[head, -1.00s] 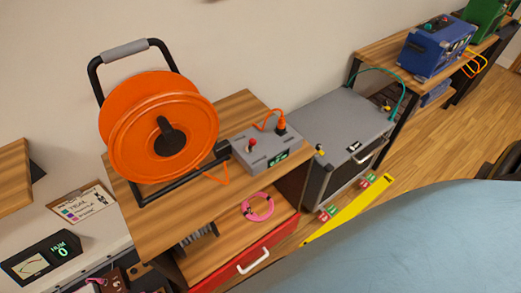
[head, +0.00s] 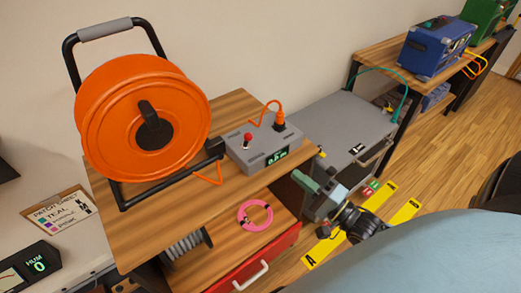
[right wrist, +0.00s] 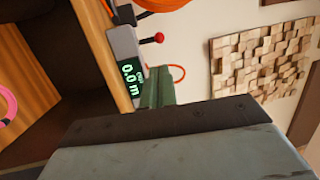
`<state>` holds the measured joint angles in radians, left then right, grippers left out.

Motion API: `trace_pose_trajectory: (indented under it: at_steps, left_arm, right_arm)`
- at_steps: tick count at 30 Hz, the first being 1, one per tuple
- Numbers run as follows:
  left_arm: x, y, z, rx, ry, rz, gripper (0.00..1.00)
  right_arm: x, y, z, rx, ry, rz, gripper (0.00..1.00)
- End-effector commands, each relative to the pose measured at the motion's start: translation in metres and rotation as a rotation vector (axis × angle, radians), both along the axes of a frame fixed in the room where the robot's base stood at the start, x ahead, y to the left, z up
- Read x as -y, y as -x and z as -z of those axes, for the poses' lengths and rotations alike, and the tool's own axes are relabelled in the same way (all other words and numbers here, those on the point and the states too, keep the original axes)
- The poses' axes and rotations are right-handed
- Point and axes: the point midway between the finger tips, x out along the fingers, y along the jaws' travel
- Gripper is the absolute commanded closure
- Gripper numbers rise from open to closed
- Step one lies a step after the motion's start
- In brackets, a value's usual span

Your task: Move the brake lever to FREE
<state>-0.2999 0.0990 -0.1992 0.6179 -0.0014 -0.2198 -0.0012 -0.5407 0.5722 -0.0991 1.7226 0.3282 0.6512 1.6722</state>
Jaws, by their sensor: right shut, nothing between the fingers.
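A grey control box (head: 262,150) stands on the wooden bench top beside the orange cable reel (head: 143,115). A short lever with a red knob (head: 247,137) sticks up from the box; the small labels beside it are unreadable. The red knob also shows in the right wrist view (right wrist: 159,37), by the box's green display (right wrist: 131,82) reading 0.0 m. A black handle (head: 150,118) sits on the reel's hub. My right gripper (head: 303,182) is shut and empty, to the right of the box and apart from it. My left gripper is not in view.
An orange cable (head: 265,113) plugs into the box's back. Below are a pink cable coil (head: 255,216) and a red drawer front (head: 250,272). A grey cabinet (head: 350,120) stands to the right. A wooden wall panel (right wrist: 262,72) shows in the right wrist view.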

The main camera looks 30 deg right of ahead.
Motion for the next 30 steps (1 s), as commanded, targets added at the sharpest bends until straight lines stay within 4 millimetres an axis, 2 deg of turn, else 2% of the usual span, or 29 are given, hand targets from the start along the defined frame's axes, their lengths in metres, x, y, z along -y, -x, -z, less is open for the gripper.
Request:
trace_pose_trajectory:
  at_steps: [8,13,17,24,30]
  left_arm:
    - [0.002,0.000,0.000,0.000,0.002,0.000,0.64]
    - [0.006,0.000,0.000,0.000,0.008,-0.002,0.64]
    - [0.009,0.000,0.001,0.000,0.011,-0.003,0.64]
    - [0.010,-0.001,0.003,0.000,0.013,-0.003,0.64]
    - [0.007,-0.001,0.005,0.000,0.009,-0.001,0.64]
  right_arm:
    - [0.000,-0.001,0.000,-0.001,0.001,0.000,1.00]
    - [-0.003,-0.012,-0.003,0.003,0.002,0.000,1.00]
    - [-0.009,-0.033,-0.007,0.005,0.002,0.001,1.00]
    - [-0.023,-0.083,-0.016,0.004,0.002,0.001,1.00]
    - [-0.032,-0.115,-0.022,0.002,0.002,0.002,1.00]
